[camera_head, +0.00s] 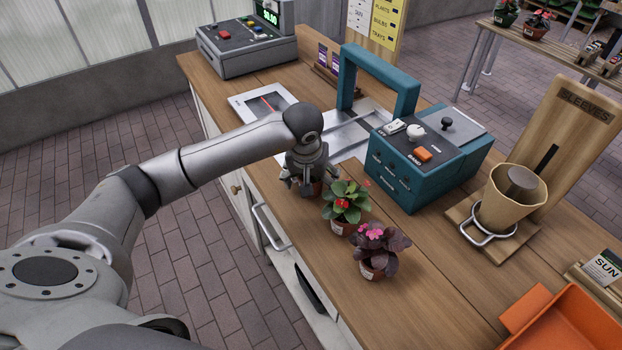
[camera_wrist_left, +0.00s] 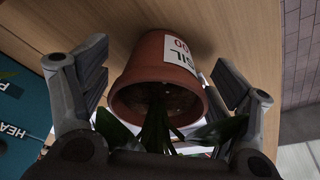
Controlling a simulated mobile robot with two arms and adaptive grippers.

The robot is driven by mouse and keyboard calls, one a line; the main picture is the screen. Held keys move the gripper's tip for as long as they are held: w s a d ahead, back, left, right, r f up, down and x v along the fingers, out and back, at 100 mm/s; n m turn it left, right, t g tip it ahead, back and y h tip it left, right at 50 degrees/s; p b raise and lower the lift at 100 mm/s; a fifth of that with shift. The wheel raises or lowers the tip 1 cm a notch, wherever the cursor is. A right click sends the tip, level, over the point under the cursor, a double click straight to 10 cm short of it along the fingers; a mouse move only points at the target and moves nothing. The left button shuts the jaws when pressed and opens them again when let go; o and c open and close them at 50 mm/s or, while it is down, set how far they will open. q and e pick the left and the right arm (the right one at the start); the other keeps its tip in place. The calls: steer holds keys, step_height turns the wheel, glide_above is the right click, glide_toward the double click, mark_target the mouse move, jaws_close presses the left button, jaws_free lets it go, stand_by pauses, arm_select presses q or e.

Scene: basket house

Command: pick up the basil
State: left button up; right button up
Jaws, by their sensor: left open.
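The basil is a small terracotta pot with green leaves and a white label ending in "SIL"; its pot (camera_wrist_left: 150,62) fills the middle of the left wrist view. In the head view only a bit of the basil pot (camera_head: 317,188) shows beneath my left gripper (camera_head: 303,186), and its leaves are mostly hidden. My left gripper is open, pointing down over the basil. In the left wrist view its fingers (camera_wrist_left: 160,90) stand on either side of the pot, with gaps showing. My right gripper is not in view.
A red-flowered pot plant (camera_head: 346,205) and a purple-leaved one (camera_head: 379,250) stand close by on the wooden counter (camera_head: 440,275). A teal machine (camera_head: 425,155) with a tall arch stands behind. An orange tray (camera_head: 565,335) sits at front right.

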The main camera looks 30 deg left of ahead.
arm_select(q)
steer(key=shift+c, duration=0.2)
steer(key=c, duration=1.2)
steer(key=shift+o, duration=0.2)
steer(key=shift+r, duration=0.1)
